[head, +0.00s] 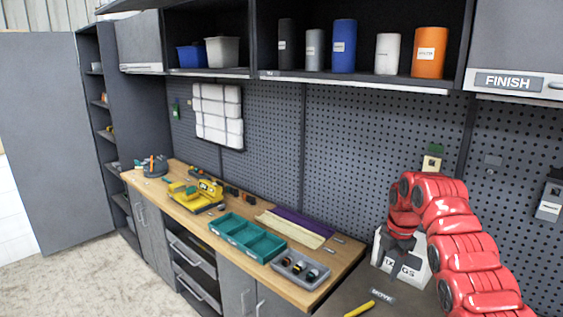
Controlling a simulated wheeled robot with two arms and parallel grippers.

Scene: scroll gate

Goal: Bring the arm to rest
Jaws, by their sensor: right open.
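My right arm, red with dark joints, comes in from the lower right of the head view, rises, and bends over at its top. Its hand end points down, with my right gripper (401,243) over a white lettered box-like piece (388,267). The fingertips are hard to make out against this piece, and I cannot tell whether they touch it. The gripper is open, and nothing is seen held in it. My left gripper is not in view.
A wooden workbench (330,274) holds a teal tray (247,237), a grey tray (300,268) and a yellow tool (197,194). A yellow-handled item (359,309) lies on the dark surface at the lower right. Pegboard (350,130) and a shelf of canisters stand behind.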

